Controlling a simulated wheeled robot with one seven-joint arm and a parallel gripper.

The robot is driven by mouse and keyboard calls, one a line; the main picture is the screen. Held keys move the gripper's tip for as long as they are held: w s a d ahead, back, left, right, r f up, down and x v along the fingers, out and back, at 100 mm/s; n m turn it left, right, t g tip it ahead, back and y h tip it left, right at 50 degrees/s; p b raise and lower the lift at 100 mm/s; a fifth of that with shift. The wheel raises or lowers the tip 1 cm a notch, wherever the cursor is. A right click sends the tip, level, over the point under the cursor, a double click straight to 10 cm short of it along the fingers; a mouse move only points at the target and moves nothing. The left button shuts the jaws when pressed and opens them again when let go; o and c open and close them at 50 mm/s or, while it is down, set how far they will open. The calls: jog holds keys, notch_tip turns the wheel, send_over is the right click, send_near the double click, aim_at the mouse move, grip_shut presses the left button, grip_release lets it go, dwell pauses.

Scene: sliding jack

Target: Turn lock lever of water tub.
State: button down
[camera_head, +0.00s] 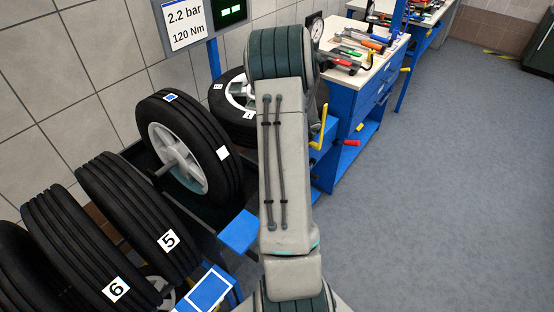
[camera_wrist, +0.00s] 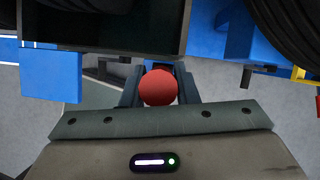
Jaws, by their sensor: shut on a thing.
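A round red knob (camera_wrist: 158,88), which looks like the end of the lock lever, sits between the fingers of my gripper (camera_wrist: 158,76) in the wrist view. The gripper is shut on it. The rest of the lever is hidden behind the knob and the fingers. A dark open box, seemingly the water tub (camera_wrist: 105,42), is just beyond the fingertips. In the head view the dark tub (camera_head: 222,212) shows below a tire with a white rim (camera_head: 180,160). My own arm hides the gripper and the knob there.
Tires numbered 5 (camera_head: 140,215) and 6 (camera_head: 80,250) stand at the left. A blue workbench (camera_head: 345,110) with tools is beyond my arm. A yellow lever (camera_head: 322,125) and a red handle (camera_head: 348,143) stick out near it. The grey floor at right is clear.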

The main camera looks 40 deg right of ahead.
jog(key=c, duration=1.1)
grip_release()
jog(key=shift+w, duration=0.25)
jog(key=shift+s, duration=0.15)
jog(key=b+v, duration=0.1)
jog(key=v, duration=1.2)
jog(key=shift+r, duration=0.35)
